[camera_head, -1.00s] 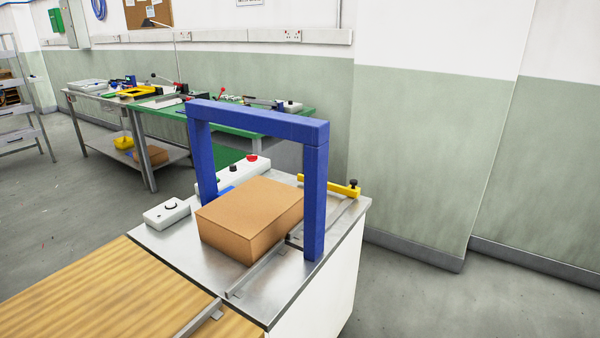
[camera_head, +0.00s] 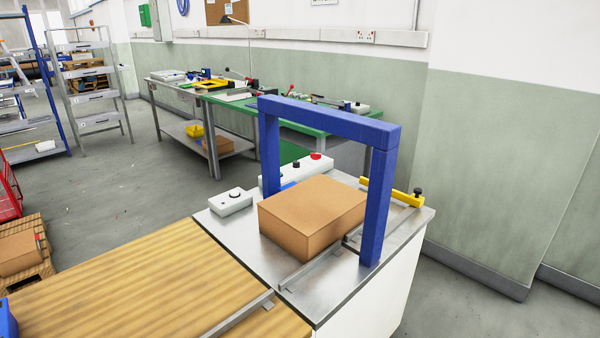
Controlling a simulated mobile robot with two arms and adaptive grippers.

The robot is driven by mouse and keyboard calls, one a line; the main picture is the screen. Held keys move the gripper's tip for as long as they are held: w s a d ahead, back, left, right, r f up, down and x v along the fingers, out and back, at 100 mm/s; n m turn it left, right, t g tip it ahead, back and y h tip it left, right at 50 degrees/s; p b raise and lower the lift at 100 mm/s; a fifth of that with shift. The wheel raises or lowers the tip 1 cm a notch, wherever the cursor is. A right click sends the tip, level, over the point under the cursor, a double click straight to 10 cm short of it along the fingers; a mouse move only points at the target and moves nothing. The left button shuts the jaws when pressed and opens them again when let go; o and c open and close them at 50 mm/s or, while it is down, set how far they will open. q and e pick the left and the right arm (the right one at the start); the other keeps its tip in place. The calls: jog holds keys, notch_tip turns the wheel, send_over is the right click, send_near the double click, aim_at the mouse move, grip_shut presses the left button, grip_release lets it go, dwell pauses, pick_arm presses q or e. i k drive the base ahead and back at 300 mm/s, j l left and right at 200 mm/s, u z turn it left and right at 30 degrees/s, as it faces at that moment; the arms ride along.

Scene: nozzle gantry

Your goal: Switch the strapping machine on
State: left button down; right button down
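The strapping machine is a blue arch (camera_head: 330,119) standing on a metal-topped bench (camera_head: 325,293). A closed brown carton (camera_head: 313,208) lies under the arch. Behind the carton is a long pale control box (camera_head: 318,171) with a red button (camera_head: 316,156) and a black knob (camera_head: 297,164). The knob's setting is too small to read. Neither gripper shows in the view.
A striped wooden table (camera_head: 150,285) adjoins the bench at front left. A yellow bar (camera_head: 392,193) and a metal rail (camera_head: 320,270) lie beside the carton. A green workbench (camera_head: 230,103) stands behind. Open floor (camera_head: 120,180) lies to the left; a pallet (camera_head: 28,235) is at far left.

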aim_at(315, 156)
jog(key=i+l+z, duration=0.45)
jog(key=l, duration=0.4)
jog(key=i+l+z, duration=0.5)
jog(key=i+l, duration=0.15)
jog(key=i+l+z, duration=0.2)
jog(key=i, duration=0.45)
jog(key=i+z, duration=0.25)
jog(key=i, duration=0.45)
jog(key=i+u, duration=0.3)
jog(key=u, duration=0.15)
jog(key=i+l+u, duration=0.1)
jog(key=i+u, duration=0.3)
jog(key=i+l+u, duration=0.2)
jog(key=u, duration=0.25)
